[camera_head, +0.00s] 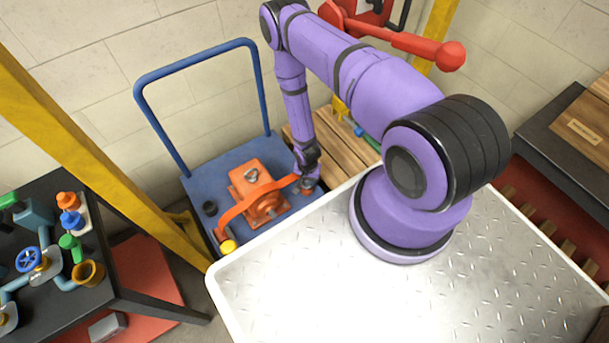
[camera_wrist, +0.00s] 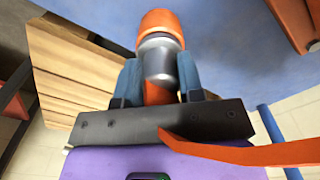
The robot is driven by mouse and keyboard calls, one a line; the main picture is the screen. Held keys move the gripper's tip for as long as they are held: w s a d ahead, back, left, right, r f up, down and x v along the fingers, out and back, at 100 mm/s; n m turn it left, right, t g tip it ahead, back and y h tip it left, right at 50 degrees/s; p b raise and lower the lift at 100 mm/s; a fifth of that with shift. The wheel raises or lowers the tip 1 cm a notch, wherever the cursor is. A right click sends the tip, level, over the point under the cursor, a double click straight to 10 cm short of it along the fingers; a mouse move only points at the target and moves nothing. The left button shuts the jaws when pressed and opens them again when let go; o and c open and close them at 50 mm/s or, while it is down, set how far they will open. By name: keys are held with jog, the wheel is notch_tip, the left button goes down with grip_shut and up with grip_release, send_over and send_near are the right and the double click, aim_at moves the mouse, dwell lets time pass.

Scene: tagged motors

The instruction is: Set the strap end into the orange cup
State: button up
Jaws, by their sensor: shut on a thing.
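My gripper (camera_head: 309,182) is low over the right side of the blue cart, beside the orange motor (camera_head: 258,192). In the wrist view, the fingers are shut on the strap end (camera_wrist: 160,62), a silver cylinder, and the strap also shows below (camera_wrist: 235,153). A rounded orange piece (camera_wrist: 160,22) lies at the cylinder's far end. I cannot tell whether it is the orange cup or part of the strap end. No orange cup shows clearly on the cart.
A yellow post (camera_head: 100,160) and a table with pipe fittings (camera_head: 155,303) are at left. A metal-topped surface (camera_head: 310,290) lies in front.

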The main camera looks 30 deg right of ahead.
jog(key=shift+f, duration=0.25)
jog(key=o, duration=1)
jog(key=shift+o, duration=0.2)
jog(key=shift+r, duration=0.1)
notch_tip(320, 180, up, 12)
jog(key=shift+r, duration=0.25)
